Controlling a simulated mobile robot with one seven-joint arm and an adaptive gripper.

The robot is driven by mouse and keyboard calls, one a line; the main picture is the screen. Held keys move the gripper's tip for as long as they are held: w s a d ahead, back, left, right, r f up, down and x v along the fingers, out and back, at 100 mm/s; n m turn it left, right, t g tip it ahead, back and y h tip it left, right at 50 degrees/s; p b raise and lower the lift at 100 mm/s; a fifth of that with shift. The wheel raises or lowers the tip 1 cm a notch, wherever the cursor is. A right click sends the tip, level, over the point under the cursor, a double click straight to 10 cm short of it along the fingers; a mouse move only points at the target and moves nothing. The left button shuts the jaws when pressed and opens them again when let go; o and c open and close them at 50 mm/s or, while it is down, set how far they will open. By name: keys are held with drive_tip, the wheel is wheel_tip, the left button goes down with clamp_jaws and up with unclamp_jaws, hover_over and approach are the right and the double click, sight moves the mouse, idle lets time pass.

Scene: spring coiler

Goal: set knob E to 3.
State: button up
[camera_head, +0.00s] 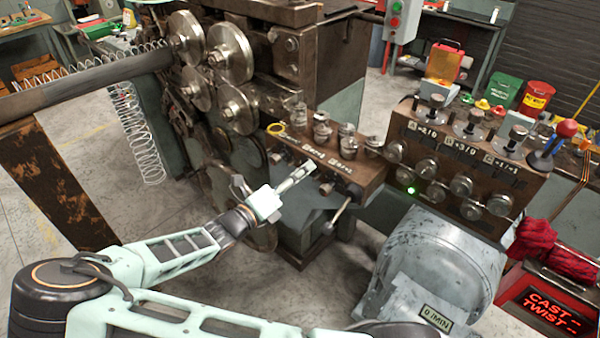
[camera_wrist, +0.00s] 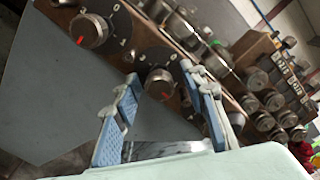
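In the wrist view, a metal knob (camera_wrist: 160,84) with a red pointer mark sits on a dark round dial, between and seemingly beyond my fingertips. A second similar knob (camera_wrist: 90,31) with a red mark is at the upper left, outside the fingers. I cannot read a letter that tells which is knob E, nor the full dial numbers. My gripper (camera_wrist: 159,73) is open, its blue-padded fingers wide apart and empty. In the head view my gripper (camera_head: 276,173) is in front of the brown control box (camera_head: 345,185), whose front dials are partly hidden by it.
More knobs (camera_head: 322,130) stand on top of the control box. A lever (camera_head: 340,213) sticks out from its front right. A brown box (camera_head: 460,165) with labelled knobs and a green light stands to the right, above a grey motor housing (camera_head: 435,265). Wire coils and rollers (camera_head: 230,50) are left.

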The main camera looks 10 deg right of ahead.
clamp_jaws()
idle(0.3)
drive_tip(key=shift+m, duration=0.3)
